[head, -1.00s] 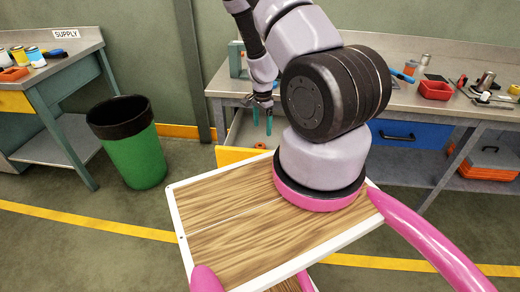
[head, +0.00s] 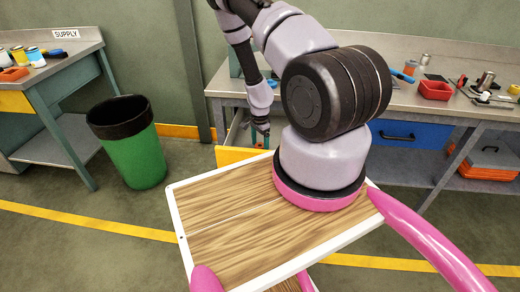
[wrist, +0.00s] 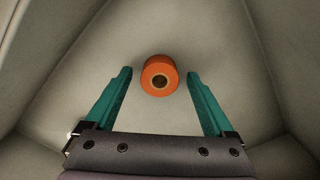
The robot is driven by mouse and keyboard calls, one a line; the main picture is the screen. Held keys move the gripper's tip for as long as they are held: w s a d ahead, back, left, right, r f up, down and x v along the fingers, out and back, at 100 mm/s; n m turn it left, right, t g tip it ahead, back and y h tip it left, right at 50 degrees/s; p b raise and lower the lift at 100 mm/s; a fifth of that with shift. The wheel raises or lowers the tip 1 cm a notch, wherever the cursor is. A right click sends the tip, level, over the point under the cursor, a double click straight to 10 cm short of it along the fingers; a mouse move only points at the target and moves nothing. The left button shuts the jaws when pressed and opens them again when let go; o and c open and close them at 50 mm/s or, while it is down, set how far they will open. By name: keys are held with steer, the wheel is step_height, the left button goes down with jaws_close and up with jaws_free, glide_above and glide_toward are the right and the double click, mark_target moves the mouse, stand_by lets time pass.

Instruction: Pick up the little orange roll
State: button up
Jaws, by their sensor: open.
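The little orange roll (wrist: 147,80) shows in the wrist view, with a dark hole at its centre. It rests on a pale grey surface with sloping sides around it. My gripper (wrist: 159,74) is open, with one teal finger on each side of the roll and visible gaps between. I cannot tell how far above the roll the fingertips are. In the head view my gripper (head: 262,138) is down at the open drawer of the workbench, mostly hidden, and the roll is not visible there.
The open yellow-fronted drawer (head: 238,156) juts from the grey workbench (head: 395,100). A red bin (head: 435,90) and tools lie on the bench top. A green trash can (head: 138,160) stands at left, with open floor around it. The supply table (head: 60,75) is at far left.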

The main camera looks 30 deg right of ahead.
jaws_close()
steer(key=shift+r, duration=0.1)
